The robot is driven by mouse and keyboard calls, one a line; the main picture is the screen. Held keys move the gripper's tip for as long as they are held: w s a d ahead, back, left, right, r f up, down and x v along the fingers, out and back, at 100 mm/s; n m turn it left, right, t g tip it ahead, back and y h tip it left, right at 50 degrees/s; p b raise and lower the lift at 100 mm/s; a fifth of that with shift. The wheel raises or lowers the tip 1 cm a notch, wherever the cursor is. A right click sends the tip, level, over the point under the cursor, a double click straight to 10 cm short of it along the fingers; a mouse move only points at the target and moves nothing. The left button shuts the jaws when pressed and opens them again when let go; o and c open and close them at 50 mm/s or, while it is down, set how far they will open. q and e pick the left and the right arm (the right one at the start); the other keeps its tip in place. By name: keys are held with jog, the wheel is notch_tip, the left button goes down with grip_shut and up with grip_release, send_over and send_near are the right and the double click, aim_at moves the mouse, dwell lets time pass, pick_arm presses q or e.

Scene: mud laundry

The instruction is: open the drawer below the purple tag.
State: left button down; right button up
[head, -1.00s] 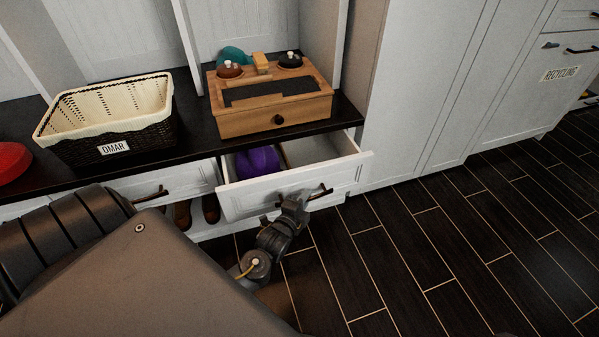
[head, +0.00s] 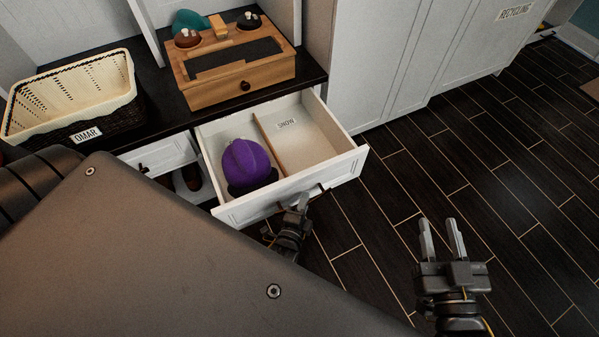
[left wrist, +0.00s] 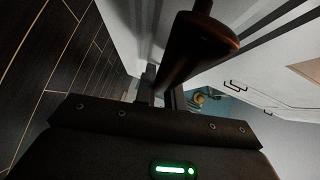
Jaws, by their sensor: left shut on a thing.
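The white drawer (head: 340,176) below the wooden box stands well open. A purple round object (head: 246,162) lies in its left compartment. My left gripper (head: 301,203) is at the drawer front, shut on the dark bronze handle. The handle (left wrist: 195,48) looms large in the left wrist view, with my left gripper's fingers (left wrist: 160,92) at it. My right gripper (head: 438,222) is open and empty over the floor, to the right of the drawer. I see no purple tag.
A wooden box (head: 232,83) and a wicker basket (head: 70,100) labelled OMAR stand on the dark bench top. A wooden divider (head: 268,143) splits the drawer, with a SNOW label in the right part. The dark plank floor at right is clear.

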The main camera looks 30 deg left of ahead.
pick_arm(q)
jog(key=shift+s+d, duration=0.1)
jog(key=shift+d, duration=0.05)
pick_arm(e)
jog(key=shift+d+f, duration=0.15)
jog(key=shift+f, duration=0.15)
pick_arm(q)
jog(key=c, duration=1.5)
grip_release()
